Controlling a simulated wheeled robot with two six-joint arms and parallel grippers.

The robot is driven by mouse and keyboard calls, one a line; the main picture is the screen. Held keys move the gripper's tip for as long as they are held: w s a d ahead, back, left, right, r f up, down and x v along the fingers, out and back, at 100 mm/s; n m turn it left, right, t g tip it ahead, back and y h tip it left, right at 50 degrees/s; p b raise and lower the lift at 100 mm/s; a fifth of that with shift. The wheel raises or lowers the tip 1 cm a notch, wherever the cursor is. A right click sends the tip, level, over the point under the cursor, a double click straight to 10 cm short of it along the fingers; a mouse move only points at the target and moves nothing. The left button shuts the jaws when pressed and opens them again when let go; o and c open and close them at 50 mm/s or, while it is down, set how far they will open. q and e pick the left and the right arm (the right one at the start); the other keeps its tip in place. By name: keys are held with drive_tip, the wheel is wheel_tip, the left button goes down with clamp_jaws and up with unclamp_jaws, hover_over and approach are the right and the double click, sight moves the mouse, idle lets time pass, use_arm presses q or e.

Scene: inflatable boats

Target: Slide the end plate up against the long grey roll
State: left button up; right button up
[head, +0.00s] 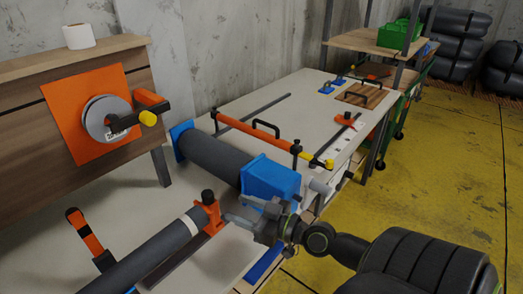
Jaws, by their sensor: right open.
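A long grey roll (150,257) with a pale band near its far end runs from the lower left towards the middle of the bench. An upright orange plate with a black knob (211,210) stands at that far end, on a brown rail; I cannot tell whether it touches the roll. I take it to be the end plate. My right gripper (236,207) is open, just right of the orange plate, its fingers pointing left towards it. Whether they touch it is unclear. My left gripper is not in view.
A thicker dark roll (207,160) lies behind, between a blue block (270,178) and a blue end piece (182,139). An orange bar with black handles (249,128) lies beyond. The pale bench top (268,107) is clear in places. Yellow floor (435,165) lies right.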

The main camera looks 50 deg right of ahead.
drive_tip(key=shift+b+v, duration=0.85)
drive_tip(key=shift+v, duration=1.7)
